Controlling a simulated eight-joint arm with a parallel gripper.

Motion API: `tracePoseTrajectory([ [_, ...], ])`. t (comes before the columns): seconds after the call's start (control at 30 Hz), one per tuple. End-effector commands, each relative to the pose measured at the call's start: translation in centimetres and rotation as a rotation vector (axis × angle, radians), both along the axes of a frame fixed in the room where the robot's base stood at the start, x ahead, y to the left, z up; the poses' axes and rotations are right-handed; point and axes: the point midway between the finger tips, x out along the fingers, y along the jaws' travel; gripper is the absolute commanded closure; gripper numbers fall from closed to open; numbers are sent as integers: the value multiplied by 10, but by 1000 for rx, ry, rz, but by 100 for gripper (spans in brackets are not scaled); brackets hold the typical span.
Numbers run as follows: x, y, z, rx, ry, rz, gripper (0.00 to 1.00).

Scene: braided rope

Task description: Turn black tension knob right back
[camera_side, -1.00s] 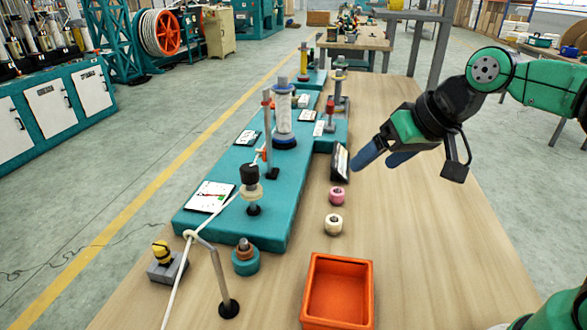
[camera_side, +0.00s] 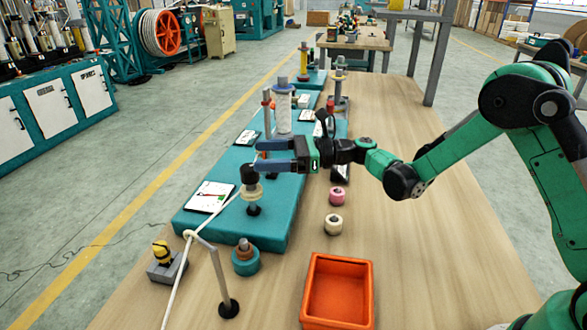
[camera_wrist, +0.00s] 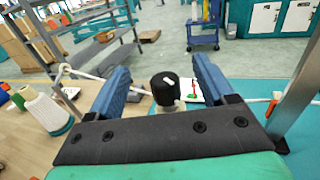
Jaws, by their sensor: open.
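The black tension knob (camera_side: 249,174) tops a short post with a cream disc (camera_side: 251,192) on the teal base. In the wrist view the knob (camera_wrist: 165,88) has a white mark on top and stands between my two blue fingers, slightly beyond their tips or level with them; I cannot tell which. My gripper (camera_side: 258,156) is open, its fingers pointing left just above and beside the knob in the side view. No contact is clear. The rope (camera_side: 222,212) runs past the knob's post to a bent metal guide (camera_side: 213,262).
An orange bin (camera_side: 338,290) stands at the front right. A white spool (camera_side: 284,115) stands behind the knob. A yellow-topped button (camera_side: 161,250) sits front left.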

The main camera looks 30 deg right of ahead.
Motion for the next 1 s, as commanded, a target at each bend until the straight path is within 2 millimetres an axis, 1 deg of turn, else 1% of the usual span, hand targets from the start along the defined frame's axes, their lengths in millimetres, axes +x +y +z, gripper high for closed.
tracePoseTrajectory([
  [0.03,0,0,-14,0,-1,0,24],
  [0.1,0,0,-26,-2,-1,0,24],
  [0.23,1,3,-37,-3,-2,0,24],
  [0.6,23,44,-37,-5,-4,3,24],
  [0.73,26,50,-37,-5,-4,0,24],
  [0.93,27,50,-37,-5,-4,0,24],
  [0.97,27,50,-37,-5,-4,0,27],
  [1.0,27,50,-37,-5,-4,0,39],
])
